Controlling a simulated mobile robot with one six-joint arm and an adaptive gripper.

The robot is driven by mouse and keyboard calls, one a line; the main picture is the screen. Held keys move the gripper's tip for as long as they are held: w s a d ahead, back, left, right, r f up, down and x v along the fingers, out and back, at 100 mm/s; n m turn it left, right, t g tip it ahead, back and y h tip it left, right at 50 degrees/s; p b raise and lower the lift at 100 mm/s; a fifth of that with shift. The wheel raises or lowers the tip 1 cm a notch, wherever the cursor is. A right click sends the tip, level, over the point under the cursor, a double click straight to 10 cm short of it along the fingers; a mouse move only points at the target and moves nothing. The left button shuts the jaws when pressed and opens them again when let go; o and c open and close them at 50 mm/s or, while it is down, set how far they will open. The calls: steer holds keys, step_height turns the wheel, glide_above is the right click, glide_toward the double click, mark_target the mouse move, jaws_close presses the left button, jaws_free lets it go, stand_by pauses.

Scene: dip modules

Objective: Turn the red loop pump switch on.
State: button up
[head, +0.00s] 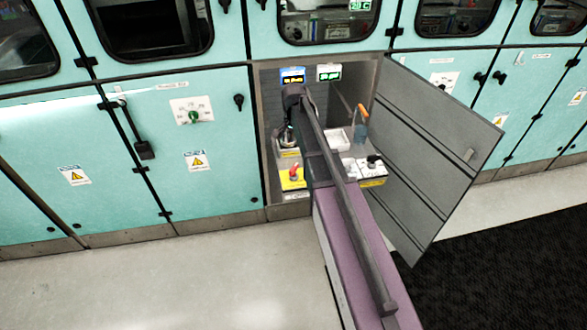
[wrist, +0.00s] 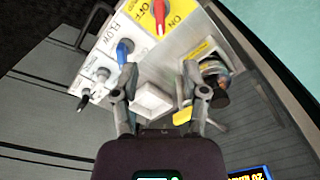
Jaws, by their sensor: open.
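The red switch (head: 294,171) sits on a yellow plate (head: 291,184) at the front left of the open cabinet's shelf. In the wrist view the red switch (wrist: 159,18) is at the top edge, partly cut off, between the words OFF and ON. I cannot tell for certain which setting it is at. My gripper (wrist: 158,78) is open and empty, its fingers apart above the panel. The switch lies beyond the fingertips, not touched. In the head view my gripper (head: 287,136) is inside the cabinet, behind the switch, and partly hidden by my arm.
A white tray (wrist: 152,101) and a dark round part (wrist: 214,82) are near the fingers. The grey cabinet door (head: 430,150) stands open at right. An orange-handled tool (head: 362,112) stands inside.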

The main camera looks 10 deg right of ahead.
mark_target(294, 167)
steer(key=shift+f, duration=0.15)
step_height(294, 167, down, 14)
steer(key=b, duration=1.3)
steer(key=shift+r+b, duration=0.25)
steer(key=shift+b, duration=0.1)
steer(key=shift+c, duration=0.2)
jaws_close()
